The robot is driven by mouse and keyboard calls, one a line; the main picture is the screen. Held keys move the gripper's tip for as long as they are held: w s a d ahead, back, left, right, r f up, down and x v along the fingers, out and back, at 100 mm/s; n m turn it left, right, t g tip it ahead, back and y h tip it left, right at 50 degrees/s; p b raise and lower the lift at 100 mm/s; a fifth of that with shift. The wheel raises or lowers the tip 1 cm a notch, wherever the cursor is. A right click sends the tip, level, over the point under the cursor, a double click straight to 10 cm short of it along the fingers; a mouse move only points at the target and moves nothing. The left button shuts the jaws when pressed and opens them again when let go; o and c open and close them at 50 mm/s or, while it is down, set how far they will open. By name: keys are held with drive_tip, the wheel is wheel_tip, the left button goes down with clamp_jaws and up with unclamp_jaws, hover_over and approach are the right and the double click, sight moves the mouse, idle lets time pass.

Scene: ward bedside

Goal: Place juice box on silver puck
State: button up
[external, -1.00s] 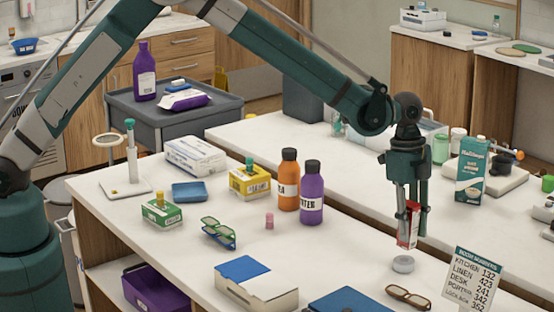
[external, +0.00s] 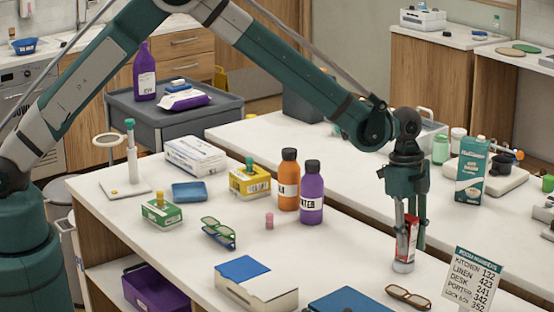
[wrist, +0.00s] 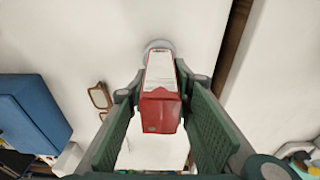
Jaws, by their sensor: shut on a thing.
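The juice box (external: 411,243) is small, red and white, and upright between the fingers of my gripper (external: 408,246). The gripper is shut on it, pointing straight down. The silver puck (external: 403,267) is a low grey disc on the white counter. The box's lower end is directly over the puck and looks to be at its top; I cannot tell for sure if they touch. In the wrist view the box (wrist: 160,105) fills the space between the fingers, and the puck's rim (wrist: 157,44) shows past its far end.
Brown glasses (external: 408,297) and a room-numbers sign (external: 474,280) stand close to the puck, near the counter's edge. Purple (external: 312,185) and orange (external: 288,180) bottles stand to the left. A teal carton (external: 472,172) is behind on the right. The counter left of the puck is clear.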

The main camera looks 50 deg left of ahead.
sight(408, 217)
drive_tip(key=shift+f, duration=0.15)
drive_tip(key=o, duration=1)
drive_tip(key=r, duration=0.4)
drive_tip(key=a+r, duration=0.1)
drive_tip(key=r, duration=0.7)
drive_tip(key=shift+a+r, duration=0.1)
drive_tip(key=shift+a, duration=0.3)
